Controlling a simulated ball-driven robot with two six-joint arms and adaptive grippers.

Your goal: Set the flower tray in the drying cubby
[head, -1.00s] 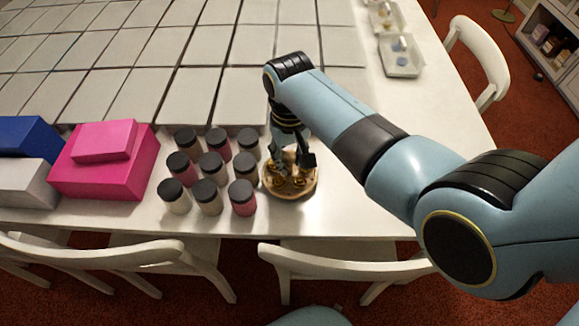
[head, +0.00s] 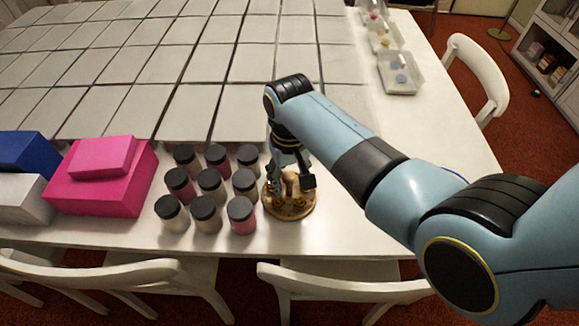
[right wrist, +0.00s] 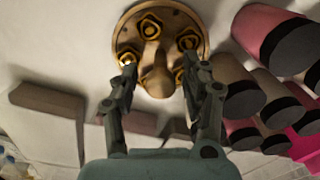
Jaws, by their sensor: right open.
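Small white trays stand along the far right table edge. The nearest tray (head: 387,88) holds small blue pieces, and the one behind it (head: 371,46) holds small coloured pieces. They are too small to tell which is the flower tray. No drying cubby can be made out for certain. My right gripper (head: 291,184) is open, far from these trays, over a round wooden stand (head: 289,213) with gold nozzles. In the right wrist view the open fingers (right wrist: 161,66) straddle the central knob of the stand (right wrist: 157,82). Contact cannot be told. My left gripper is out of view.
Several dark-lidded jars (head: 211,185) stand just left of the stand. Pink boxes (head: 100,185) and blue and grey boxes (head: 22,150) lie further left. A grid of pale panels (head: 183,108) covers the far table. White chairs (head: 478,70) surround it. A shelf unit (head: 552,45) stands at right.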

